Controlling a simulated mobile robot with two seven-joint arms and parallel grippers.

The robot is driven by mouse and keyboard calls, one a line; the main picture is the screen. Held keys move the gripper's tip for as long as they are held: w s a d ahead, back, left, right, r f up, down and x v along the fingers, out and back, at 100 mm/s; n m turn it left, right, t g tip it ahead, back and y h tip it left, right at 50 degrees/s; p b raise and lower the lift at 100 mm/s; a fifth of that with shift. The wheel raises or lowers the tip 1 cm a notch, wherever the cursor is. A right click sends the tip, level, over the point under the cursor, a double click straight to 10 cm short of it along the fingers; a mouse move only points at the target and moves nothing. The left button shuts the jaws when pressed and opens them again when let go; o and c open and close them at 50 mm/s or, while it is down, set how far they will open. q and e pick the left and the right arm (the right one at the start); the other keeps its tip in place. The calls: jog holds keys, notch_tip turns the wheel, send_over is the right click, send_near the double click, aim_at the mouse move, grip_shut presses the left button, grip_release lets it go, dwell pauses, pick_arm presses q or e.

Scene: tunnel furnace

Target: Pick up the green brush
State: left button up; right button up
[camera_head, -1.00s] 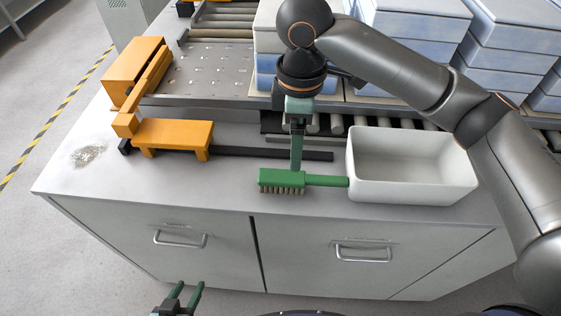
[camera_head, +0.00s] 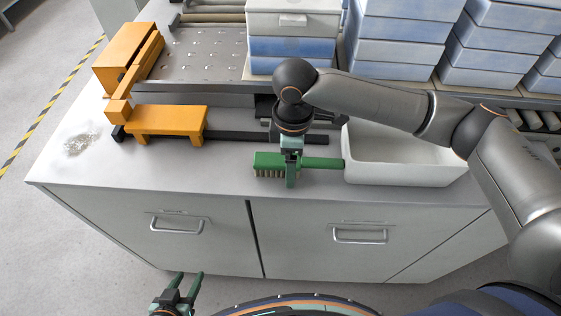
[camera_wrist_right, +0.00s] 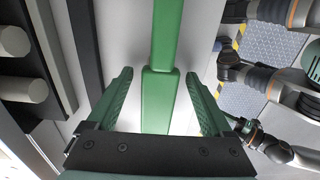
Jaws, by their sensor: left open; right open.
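The green brush (camera_head: 267,161) lies on the grey counter, its brown bristles down and its handle pointing right to the white bin. My right gripper (camera_head: 291,173) is over the brush where head meets handle, with a finger in front of it. In the right wrist view the brush (camera_wrist_right: 157,97) runs between the two open fingers of my right gripper (camera_wrist_right: 158,76), with gaps on both sides. No grip on it shows. My left gripper (camera_head: 187,283) is open and empty at the bottom of the head view, in front of the cabinet.
The white bin (camera_head: 400,174) stands right of the brush, close to its handle end. An orange fixture (camera_head: 168,120) and a black rail (camera_head: 240,136) lie left and behind. Stacked blue-white boxes (camera_head: 400,46) stand behind.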

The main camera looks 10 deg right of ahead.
grip_shut()
dwell(0.7)
